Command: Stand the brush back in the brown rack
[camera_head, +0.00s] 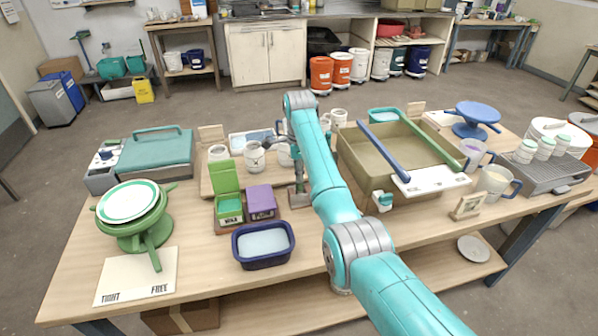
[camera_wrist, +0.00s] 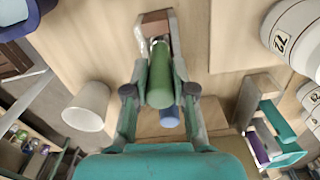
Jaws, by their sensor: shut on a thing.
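The brush (camera_wrist: 160,80) has a green handle, which sits between the two fingers of my gripper (camera_wrist: 158,100) in the wrist view. My gripper is shut on it. A pale metallic part shows at the brush's far end, over a brown block (camera_wrist: 155,20) that looks like the brown rack. I cannot tell whether the brush is in the block or just above it. In the head view a small brown block (camera_head: 299,200) stands on the table below my gripper (camera_head: 299,178), and the brush is too small there to make out. A blue cylinder (camera_wrist: 169,117) shows behind the handle.
The purple box (camera_head: 262,202), green open box (camera_head: 228,208) and blue tub (camera_head: 263,244) stand left of my gripper. A large olive basin (camera_head: 360,165) stands close on the right. A white cup (camera_wrist: 86,106) shows in the wrist view. The table's front strip is partly clear.

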